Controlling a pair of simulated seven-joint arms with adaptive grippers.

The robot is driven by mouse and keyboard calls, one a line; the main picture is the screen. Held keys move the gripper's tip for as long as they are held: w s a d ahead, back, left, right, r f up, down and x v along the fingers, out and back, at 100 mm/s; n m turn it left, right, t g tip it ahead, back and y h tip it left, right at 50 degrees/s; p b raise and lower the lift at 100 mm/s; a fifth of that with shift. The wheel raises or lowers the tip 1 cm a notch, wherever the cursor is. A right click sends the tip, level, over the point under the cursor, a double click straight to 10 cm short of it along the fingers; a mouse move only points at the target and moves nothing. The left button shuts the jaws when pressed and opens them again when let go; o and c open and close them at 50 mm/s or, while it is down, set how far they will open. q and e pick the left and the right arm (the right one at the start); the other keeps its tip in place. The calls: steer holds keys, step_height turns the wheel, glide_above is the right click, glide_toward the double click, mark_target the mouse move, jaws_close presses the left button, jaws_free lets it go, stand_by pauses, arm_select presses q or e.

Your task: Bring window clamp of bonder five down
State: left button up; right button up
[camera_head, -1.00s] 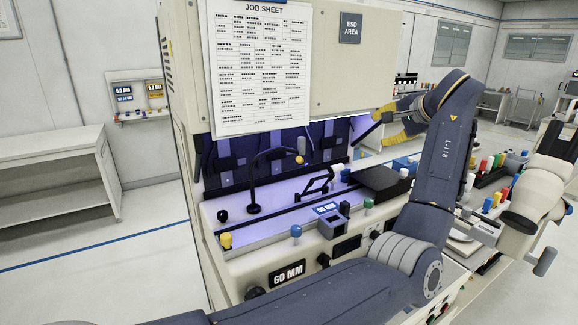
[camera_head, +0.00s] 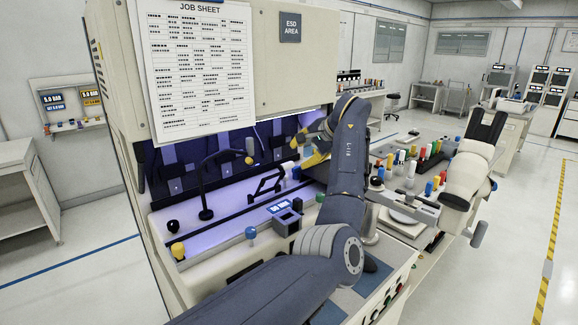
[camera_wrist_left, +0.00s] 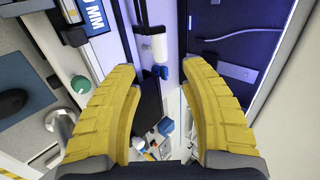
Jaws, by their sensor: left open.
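The bonder's lit work bay has a black bent lever arm (camera_head: 265,188) with a white grip (camera_head: 287,166), raised above the pale deck; it may be the window clamp, but no label confirms this. My left gripper (camera_head: 313,146), with yellow fingers, is at the right side of the bay, apart from the grip. It also shows open and empty in the left wrist view (camera_wrist_left: 160,72).
A black gooseneck (camera_head: 206,190) stands on the deck left of the lever. Blue (camera_head: 251,234), yellow (camera_head: 178,250) and green (camera_head: 320,197) knobs and a small display (camera_head: 279,206) line the front. The cabinet with the job sheet (camera_head: 200,70) overhangs the bay.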

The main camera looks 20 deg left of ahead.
mark_target(290, 165)
arm_select(q)
steer(key=x, duration=0.9)
jaws_close()
stand_by(0.4)
steer(key=shift+f, duration=0.1)
